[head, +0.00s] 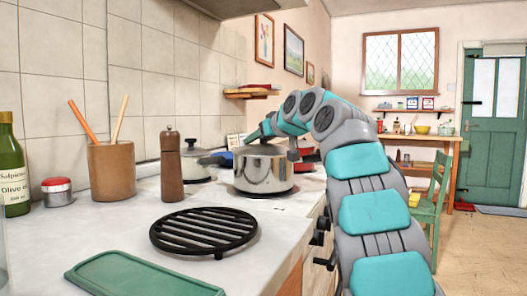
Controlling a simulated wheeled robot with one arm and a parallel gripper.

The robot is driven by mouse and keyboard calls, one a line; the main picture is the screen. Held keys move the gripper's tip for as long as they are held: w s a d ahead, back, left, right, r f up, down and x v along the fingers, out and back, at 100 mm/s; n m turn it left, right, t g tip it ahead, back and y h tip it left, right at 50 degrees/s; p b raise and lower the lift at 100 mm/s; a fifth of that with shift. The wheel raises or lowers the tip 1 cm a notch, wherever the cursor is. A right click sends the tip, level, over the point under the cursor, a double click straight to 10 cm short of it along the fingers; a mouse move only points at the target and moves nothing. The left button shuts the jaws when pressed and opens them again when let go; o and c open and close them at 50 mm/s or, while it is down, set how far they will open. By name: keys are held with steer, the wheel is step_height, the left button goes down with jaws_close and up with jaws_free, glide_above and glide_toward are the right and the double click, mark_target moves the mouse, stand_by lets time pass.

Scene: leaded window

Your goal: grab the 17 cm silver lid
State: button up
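A shiny silver pot (263,172) stands on the stove area in the middle of the head view, with a silver lid (262,149) on its top. My arm arches over from the right, and its end, my gripper (262,134), is close above or behind this lid. The fingers are too small and partly hidden, so I cannot tell whether they touch the lid or are open. A second, lower silver pot (194,170) with a dark handle stands behind to the left and also appears lidded. I cannot tell lid sizes.
A wooden pepper mill (171,170), a utensil crock (112,171), a red-topped jar (57,192) and an olive oil bottle (12,165) stand on the left. A black trivet (203,231) and green board (145,276) lie in front. A red pot (307,151) is behind my arm.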

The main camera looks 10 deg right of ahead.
jaws_close()
steer(key=shift+r, duration=0.15)
stand_by(0.4)
